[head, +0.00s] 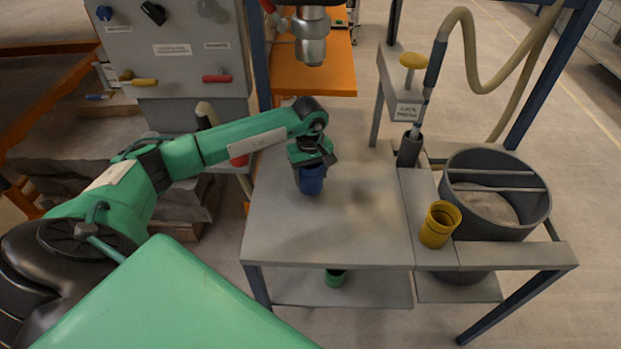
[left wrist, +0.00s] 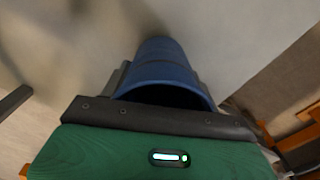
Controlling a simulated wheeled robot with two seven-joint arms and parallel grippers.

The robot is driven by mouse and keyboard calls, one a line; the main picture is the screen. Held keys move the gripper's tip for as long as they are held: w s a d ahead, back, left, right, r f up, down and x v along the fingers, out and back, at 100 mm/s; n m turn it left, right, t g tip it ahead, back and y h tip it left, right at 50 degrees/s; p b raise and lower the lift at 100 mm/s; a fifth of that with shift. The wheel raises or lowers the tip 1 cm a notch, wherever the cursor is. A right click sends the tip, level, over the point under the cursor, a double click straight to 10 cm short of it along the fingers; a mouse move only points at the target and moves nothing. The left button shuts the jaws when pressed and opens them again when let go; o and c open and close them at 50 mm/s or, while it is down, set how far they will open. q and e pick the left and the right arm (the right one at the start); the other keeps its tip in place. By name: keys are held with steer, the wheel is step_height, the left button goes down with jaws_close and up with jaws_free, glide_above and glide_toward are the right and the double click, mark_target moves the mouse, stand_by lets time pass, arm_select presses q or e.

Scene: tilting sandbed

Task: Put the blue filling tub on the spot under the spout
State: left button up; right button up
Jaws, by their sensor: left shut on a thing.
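The blue filling tub (head: 311,181) is at the left side of the grey table top, under my left gripper (head: 312,163). My left gripper is shut on the tub, which looks upright. In the left wrist view the blue tub (left wrist: 162,75) shows between the fingers, its open mouth partly hidden by the gripper body. I cannot tell whether its base touches the table. A metal spout (head: 311,48) hangs at the top, behind the gripper, above an orange surface. The spot under it is not clearly seen. My right gripper is not in view.
The grey table (head: 330,235) is clear in its middle. At right stand a yellow cup (head: 439,224), a large grey bin (head: 494,229) and a hose nozzle (head: 410,148) by a post. A panel with handles (head: 180,60) stands at the left. A green cup (head: 335,277) is on the lower shelf.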

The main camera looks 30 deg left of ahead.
mark_target(310, 181)
arm_select(q)
step_height(310, 181, down, 2)
steer(key=shift+f, duration=0.5)
steer(key=o, duration=1)
steer(key=shift+r, duration=0.15)
